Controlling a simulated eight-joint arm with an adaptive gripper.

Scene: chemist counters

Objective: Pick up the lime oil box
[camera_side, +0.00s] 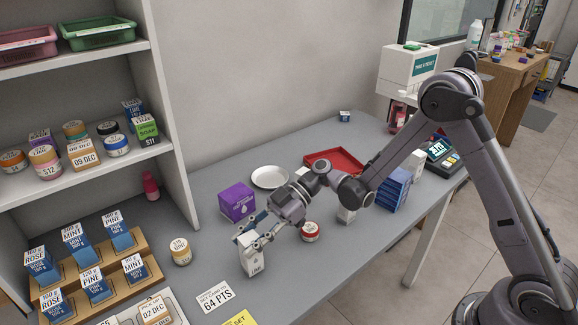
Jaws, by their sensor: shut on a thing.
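The lime oil box (252,262) is a small white upright box with dark lettering, on the grey counter at the lower middle of the side view. The lettering on its lower front looks like "LIME". My gripper (252,237) reaches down from the right, with its fingers on either side of the box's upper part, shut on it. The fingers hide part of the top of the box. I cannot tell whether its base touches the counter.
A purple box (237,201), a white plate (270,177) and a red-lidded jar (310,231) stand nearby. A stepped wooden rack (78,299) with blue boxes is at the left. A white card (215,296) lies in front. A red tray (334,160) is behind my arm.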

